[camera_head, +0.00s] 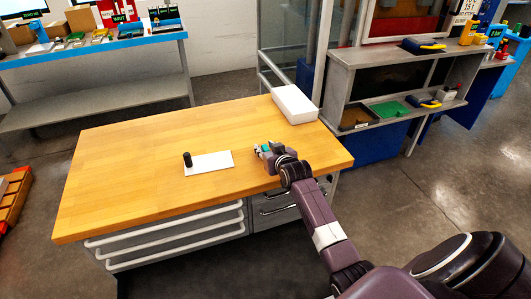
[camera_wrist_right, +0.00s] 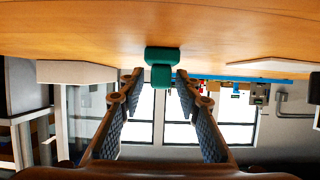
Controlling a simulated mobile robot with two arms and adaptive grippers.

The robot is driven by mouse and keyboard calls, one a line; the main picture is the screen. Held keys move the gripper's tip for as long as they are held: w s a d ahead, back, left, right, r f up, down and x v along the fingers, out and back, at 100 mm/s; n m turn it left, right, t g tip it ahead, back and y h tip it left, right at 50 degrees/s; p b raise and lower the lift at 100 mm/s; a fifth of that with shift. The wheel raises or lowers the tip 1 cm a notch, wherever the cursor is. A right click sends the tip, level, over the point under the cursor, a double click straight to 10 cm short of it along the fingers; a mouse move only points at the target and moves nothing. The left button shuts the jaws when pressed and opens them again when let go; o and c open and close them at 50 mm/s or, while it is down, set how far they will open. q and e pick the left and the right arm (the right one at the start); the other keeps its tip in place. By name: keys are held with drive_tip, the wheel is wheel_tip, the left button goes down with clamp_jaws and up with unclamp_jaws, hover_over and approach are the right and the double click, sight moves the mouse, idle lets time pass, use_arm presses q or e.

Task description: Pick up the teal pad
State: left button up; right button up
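The teal pad (camera_wrist_right: 162,55) is in the right wrist view, by the wooden table top, with two blocky teal parts. It lies between and just beyond the fingertips, with a gap on each side. My right gripper (camera_wrist_right: 159,77) is open, its two fingers spread. In the head view the right gripper (camera_head: 266,152) is low over the table's right part, and small bits of teal show at its tip. The pad is mostly hidden there by the gripper. My left gripper is not in view.
On the wooden table (camera_head: 130,180), a white sheet (camera_head: 212,163) lies left of the gripper, with a black cylinder (camera_head: 187,160) at its left end. A white box (camera_head: 294,104) stands at the back right corner. The table's left part is clear. A grey shelf unit (camera_head: 340,90) stands behind right.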

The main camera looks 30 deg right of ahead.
clamp_jaws()
